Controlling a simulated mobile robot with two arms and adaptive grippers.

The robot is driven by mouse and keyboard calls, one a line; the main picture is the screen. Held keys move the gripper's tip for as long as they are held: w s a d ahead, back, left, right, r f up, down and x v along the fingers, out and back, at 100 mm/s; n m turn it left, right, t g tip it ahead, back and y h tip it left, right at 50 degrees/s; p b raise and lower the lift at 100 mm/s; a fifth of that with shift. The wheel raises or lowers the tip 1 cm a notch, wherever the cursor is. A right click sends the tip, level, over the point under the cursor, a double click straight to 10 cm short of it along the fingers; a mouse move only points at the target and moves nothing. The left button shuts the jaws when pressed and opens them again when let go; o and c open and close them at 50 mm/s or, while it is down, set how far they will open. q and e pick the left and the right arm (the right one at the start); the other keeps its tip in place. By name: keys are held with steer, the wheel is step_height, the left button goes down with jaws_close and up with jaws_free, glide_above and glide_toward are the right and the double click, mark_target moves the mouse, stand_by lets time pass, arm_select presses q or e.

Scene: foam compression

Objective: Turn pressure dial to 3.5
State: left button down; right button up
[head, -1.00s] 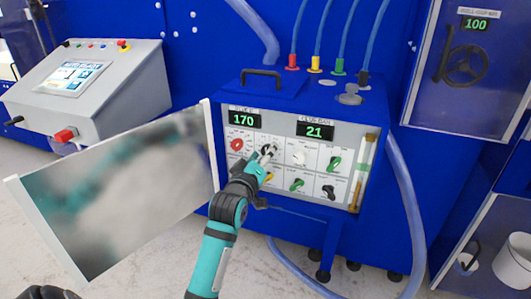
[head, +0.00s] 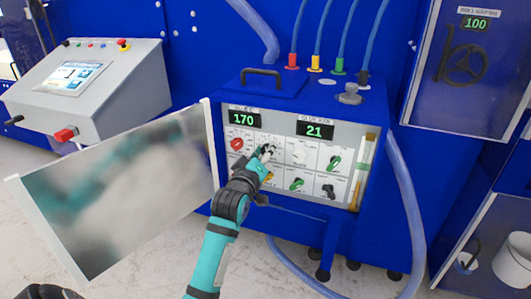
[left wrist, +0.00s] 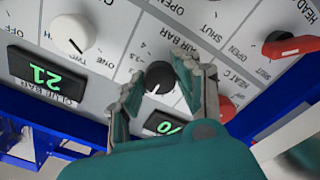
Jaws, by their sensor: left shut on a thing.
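The pressure dial is a small black knob (left wrist: 160,76) on the white control panel (head: 346,188). In the left wrist view it sits between the fingers of my left gripper (left wrist: 162,92), with printed marks to its left that look like 3.5 and 4. A white line shows near the knob's lower edge; I cannot tell its exact reading. In the head view my left gripper (head: 264,152) is at the upper row of the panel, its fingers largely hiding the dial. My left gripper is shut on the dial. My right gripper is not in view.
Neighbouring controls are close: a red knob (head: 237,143), a white knob (head: 299,153) and a green knob (head: 335,162). An open panel door (head: 120,200) stands to the left of my arm.

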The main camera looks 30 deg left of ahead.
arm_select(q)
steer(key=m+p, duration=0.3)
steer(key=shift+r, duration=0.15)
steer(key=m+p, duration=0.3)
steer(key=m, duration=0.1)
steer(key=shift+m, duration=0.3)
steer(key=m+p, duration=0.3)
steer(key=m, duration=0.2)
steer(key=shift+m, duration=0.3)
steer(key=shift+m+p, duration=0.65)
steer(key=shift+m, duration=1.55)
steer(key=c, duration=0.9)
jaws_free()
steer(key=shift+c, duration=0.2)
